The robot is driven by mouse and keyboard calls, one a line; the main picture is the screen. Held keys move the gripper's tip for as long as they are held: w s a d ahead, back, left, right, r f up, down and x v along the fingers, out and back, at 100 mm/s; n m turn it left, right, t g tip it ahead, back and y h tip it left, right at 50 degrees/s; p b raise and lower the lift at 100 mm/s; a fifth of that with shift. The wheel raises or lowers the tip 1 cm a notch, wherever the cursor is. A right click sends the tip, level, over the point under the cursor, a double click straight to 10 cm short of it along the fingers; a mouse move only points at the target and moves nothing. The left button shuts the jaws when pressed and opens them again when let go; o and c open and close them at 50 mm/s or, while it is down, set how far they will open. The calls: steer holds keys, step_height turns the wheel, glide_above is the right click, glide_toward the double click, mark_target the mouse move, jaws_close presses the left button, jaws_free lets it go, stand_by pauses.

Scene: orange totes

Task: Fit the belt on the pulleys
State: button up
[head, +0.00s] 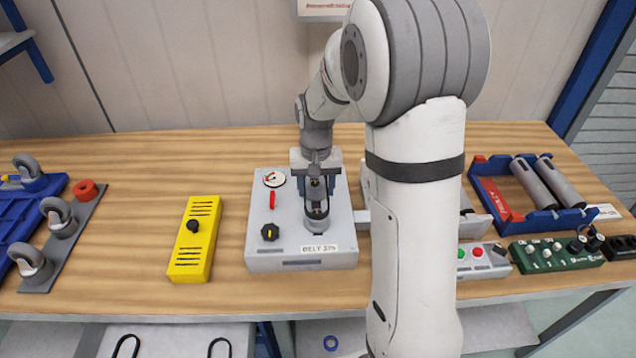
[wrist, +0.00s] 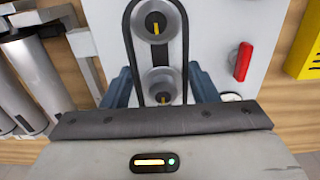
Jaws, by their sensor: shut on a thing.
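The grey machine block (head: 285,235), labelled "BELT 275", stands on the table and carries two pulleys. In the wrist view, one grey pulley (wrist: 156,22) is at the top and the other pulley (wrist: 161,86) is below it, each with a yellow mark. The black belt (wrist: 129,35) is a loop whose sides run along both pulleys, with slack beside them. I cannot tell whether it sits in the grooves. My gripper (head: 317,178) is low over the block, shut on the belt; its blue fingers flank the lower pulley in the wrist view. The belt's gripped end is hidden by my gripper.
On the block are a red handle (head: 271,200), a black knob (head: 270,232) and a gauge (head: 274,179). A yellow box (head: 191,258) stands to the left. A blue tray (head: 560,219) with rollers and a control box (head: 482,262) are to the right. Bare table lies left of the yellow box.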

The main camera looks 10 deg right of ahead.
steer(key=shift+f, duration=0.1)
stand_by(0.3)
steer(key=shift+f+b, duration=1.2)
steer(key=shift+f, duration=0.3)
steer(key=shift+f, duration=0.3)
steer(key=o, duration=1)
steer(key=shift+o, duration=0.2)
steer(key=shift+r, duration=0.15)
step_height(320, 180, up, 7)
steer(key=p, duration=0.4)
stand_by(1.0)
stand_by(0.3)
